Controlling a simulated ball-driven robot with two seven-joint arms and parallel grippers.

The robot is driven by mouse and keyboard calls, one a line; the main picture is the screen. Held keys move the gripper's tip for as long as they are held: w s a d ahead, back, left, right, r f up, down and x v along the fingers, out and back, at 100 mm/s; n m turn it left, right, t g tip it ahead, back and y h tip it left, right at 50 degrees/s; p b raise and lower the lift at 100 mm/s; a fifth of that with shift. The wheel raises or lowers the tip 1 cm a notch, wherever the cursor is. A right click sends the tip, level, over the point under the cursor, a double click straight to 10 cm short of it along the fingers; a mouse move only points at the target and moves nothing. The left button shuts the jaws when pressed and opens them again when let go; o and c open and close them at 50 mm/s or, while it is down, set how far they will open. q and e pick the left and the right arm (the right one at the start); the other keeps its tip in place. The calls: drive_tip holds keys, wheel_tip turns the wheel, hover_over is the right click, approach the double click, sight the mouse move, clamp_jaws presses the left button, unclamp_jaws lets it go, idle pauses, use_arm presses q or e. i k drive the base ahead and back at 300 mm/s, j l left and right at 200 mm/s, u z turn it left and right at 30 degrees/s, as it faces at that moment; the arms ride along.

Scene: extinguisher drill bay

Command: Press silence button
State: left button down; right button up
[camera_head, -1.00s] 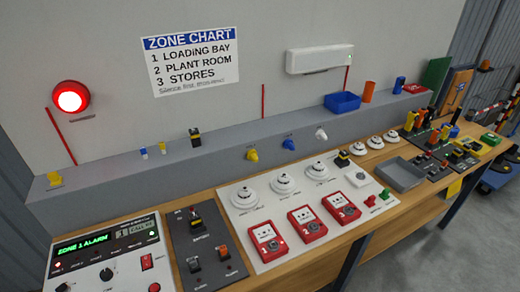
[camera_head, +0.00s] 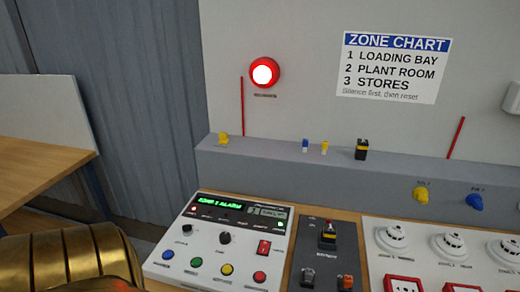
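The alarm panel (camera_head: 215,240) is a white sloped box at the lower middle of the head view. Its green display (camera_head: 220,205) reads ZONE 1 ALARM. Along its front edge are a blue button (camera_head: 168,254), a green button (camera_head: 197,262), a yellow button (camera_head: 227,269) and a red button (camera_head: 259,277). Their labels are too small to read, so I cannot tell which is the silence button. The red alarm beacon (camera_head: 264,72) on the wall is lit. Neither gripper is in view.
A dark switch plate (camera_head: 327,254) stands right of the panel, then a white detector board (camera_head: 428,255). A grey ledge (camera_head: 280,165) with small parts runs behind. The zone chart (camera_head: 394,68) hangs on the wall. A wooden table (camera_head: 40,160) stands at the left.

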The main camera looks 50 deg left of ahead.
sight(168, 255)
drive_tip(key=u, duration=1.85)
